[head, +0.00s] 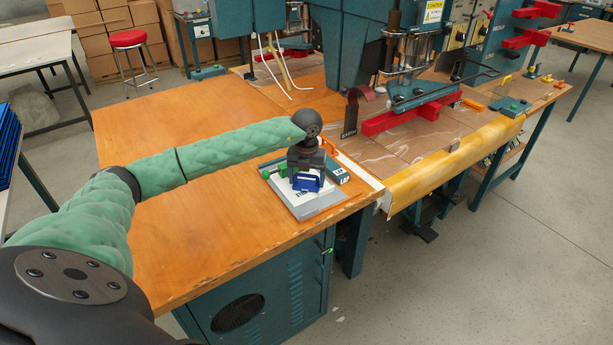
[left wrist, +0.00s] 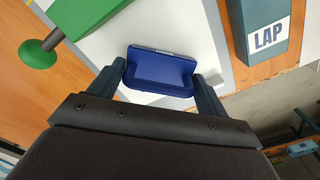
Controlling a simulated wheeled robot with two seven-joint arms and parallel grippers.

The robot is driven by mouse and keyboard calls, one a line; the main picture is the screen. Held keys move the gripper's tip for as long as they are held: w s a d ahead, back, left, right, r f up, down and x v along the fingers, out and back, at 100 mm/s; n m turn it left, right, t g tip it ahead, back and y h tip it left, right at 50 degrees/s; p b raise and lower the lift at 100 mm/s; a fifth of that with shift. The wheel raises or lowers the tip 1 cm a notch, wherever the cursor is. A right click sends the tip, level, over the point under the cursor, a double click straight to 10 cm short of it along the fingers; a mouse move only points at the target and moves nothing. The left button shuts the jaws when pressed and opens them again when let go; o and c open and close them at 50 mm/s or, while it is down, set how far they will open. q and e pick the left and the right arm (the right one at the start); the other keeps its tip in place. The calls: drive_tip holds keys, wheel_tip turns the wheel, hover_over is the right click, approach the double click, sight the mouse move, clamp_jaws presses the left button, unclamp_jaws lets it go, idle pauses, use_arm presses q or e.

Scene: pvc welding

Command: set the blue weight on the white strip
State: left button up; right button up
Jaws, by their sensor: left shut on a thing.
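The blue weight (head: 307,184) is a small block between the fingers of my left gripper (head: 306,178), near the right end of the wooden table. The left wrist view shows the weight (left wrist: 160,72) with a finger against each end, so the gripper (left wrist: 165,80) is shut on it. Under it is a flat white surface (left wrist: 104,45) with a grey border, which also shows in the head view (head: 297,204); this looks like the white strip on its board. I cannot tell whether the weight touches it. My right gripper is not in view.
A teal block marked LAP (left wrist: 262,32) lies right of the weight. A green-knobbed tool (left wrist: 38,54) lies to its left. A welding machine (head: 345,45) with red bars stands behind. The wooden table (head: 160,115) is clear to the left.

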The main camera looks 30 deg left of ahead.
use_arm(q)
drive_tip(key=shift+f, duration=0.1)
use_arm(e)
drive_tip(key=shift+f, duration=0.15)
use_arm(q)
drive_tip(key=o, duration=1.1)
drive_tip(key=shift+o, duration=0.2)
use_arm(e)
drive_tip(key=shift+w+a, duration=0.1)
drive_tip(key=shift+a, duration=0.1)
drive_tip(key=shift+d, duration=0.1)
use_arm(q)
drive_tip(key=shift+r, duration=0.55)
wheel_tip(320, 180, up, 10)
drive_tip(key=b, duration=0.2)
drive_tip(key=shift+b, duration=0.35)
drive_tip(key=shift+r, duration=0.55)
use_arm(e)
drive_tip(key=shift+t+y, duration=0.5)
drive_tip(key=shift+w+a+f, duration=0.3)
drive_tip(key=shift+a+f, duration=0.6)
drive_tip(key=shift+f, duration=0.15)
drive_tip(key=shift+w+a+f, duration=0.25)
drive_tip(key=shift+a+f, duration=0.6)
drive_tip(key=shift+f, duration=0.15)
